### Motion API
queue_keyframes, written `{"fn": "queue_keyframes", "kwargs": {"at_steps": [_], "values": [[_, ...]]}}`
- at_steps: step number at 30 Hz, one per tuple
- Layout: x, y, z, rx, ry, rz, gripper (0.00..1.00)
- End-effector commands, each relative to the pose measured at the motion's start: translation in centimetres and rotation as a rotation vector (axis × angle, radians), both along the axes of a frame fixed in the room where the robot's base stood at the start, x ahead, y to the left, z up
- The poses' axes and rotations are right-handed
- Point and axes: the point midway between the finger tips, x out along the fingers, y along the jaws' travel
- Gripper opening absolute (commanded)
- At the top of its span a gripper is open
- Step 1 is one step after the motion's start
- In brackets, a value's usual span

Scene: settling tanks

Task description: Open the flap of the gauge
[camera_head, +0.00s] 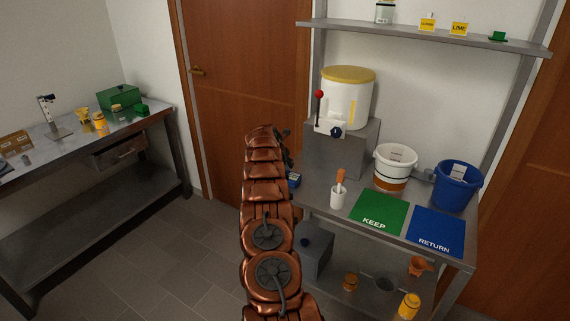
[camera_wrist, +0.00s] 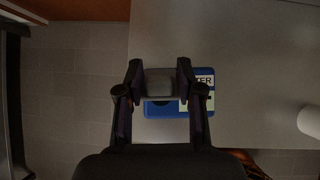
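The gauge is a small blue device (camera_wrist: 165,112) on the grey bench top, below my gripper in the wrist view. A grey block (camera_wrist: 160,84), possibly the flap, shows between my fingers over the gauge. My gripper (camera_wrist: 159,72) has its fingers spread on either side of this block. Whether they touch it is unclear. My arm largely hides the gripper in the head view.
On the bench stand a white cup with an orange-handled tool (camera_head: 339,190), a white bucket (camera_head: 394,168), a blue bucket (camera_head: 457,186), and green KEEP (camera_head: 376,213) and blue RETURN (camera_head: 436,231) mats. A yellow-lidded tank (camera_head: 346,98) rises behind. Open floor lies left.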

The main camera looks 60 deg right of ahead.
Motion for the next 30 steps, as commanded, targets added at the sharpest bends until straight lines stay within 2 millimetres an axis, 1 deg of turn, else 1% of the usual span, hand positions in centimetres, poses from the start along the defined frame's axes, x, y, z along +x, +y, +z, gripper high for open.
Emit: {"fn": "queue_keyframes", "kwargs": {"at_steps": [1, 3, 12, 16, 20, 26, 30], "values": [[0.0, 0.0, 0.0, 0.000, 0.000, 0.000, 0.45], [0.0, 0.0, 0.0, 0.000, 0.000, 0.000, 0.52], [0.0, 0.0, 0.1, -0.001, -0.001, 0.001, 0.52], [0.1, 0.2, 0.4, -0.002, -0.001, 0.001, 0.52], [0.0, 0.6, 1.3, -0.005, -0.002, 0.000, 0.52], [-0.1, 1.8, 2.4, -0.002, -0.001, 0.002, 0.52], [-0.3, 2.6, 3.7, -0.002, -0.002, 0.000, 0.52]]}}
